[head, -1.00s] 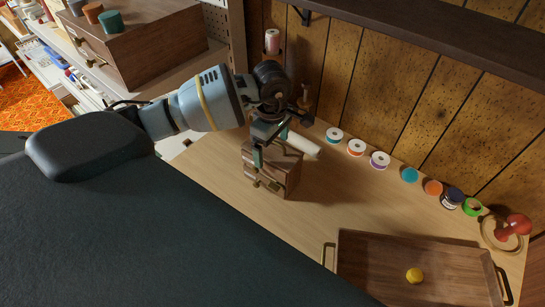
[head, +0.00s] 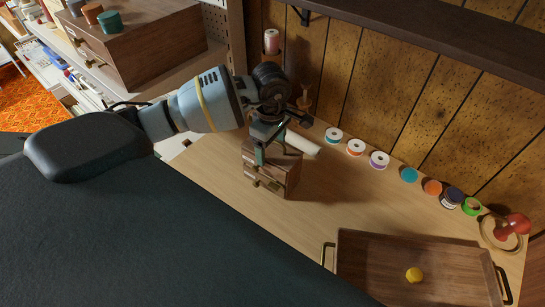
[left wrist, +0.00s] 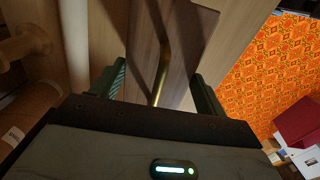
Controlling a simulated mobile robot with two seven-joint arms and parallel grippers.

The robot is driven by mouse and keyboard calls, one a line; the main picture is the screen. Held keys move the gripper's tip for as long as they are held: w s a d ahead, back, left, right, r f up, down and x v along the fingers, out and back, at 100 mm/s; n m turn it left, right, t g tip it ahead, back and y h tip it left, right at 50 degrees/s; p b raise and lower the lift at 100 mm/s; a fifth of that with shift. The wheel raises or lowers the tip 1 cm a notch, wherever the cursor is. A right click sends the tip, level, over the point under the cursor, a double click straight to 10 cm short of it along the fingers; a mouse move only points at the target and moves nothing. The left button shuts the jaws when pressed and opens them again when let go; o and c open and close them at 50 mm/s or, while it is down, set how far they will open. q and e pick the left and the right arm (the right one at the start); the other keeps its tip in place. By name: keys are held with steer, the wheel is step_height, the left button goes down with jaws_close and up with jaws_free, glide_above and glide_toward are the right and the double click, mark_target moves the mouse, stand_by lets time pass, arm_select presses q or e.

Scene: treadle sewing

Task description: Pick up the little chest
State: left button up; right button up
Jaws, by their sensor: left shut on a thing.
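The little chest (head: 286,178) is a small brown wooden box with drawers and brass pulls on its front. It stands upright on the light wooden worktop, below my left gripper (head: 273,153). My left gripper is shut on the little chest, with one green-padded finger on either side of its upper part. In the left wrist view the chest's wooden top (left wrist: 190,40) with a brass bar lies between the fingers (left wrist: 160,88). The gripper hides part of the chest's top. My right gripper is not in view.
A white roll (head: 303,145) lies just behind the chest. A larger chest (head: 150,45) stands at upper left. The worktop's middle is clear.

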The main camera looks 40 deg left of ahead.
arm_select(q)
steer(key=shift+r, duration=0.1)
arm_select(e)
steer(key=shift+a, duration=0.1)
arm_select(q)
steer(key=shift+r, duration=0.25)
steer(key=r, duration=0.3)
steer(key=shift+s+a, duration=0.1)
steer(key=shift+s, duration=0.1)
steer(key=s+a+r+b, duration=0.1)
steer(key=s, duration=1.4)
steer(key=shift+s+r, duration=0.15)
steer(key=shift+s, duration=0.15)
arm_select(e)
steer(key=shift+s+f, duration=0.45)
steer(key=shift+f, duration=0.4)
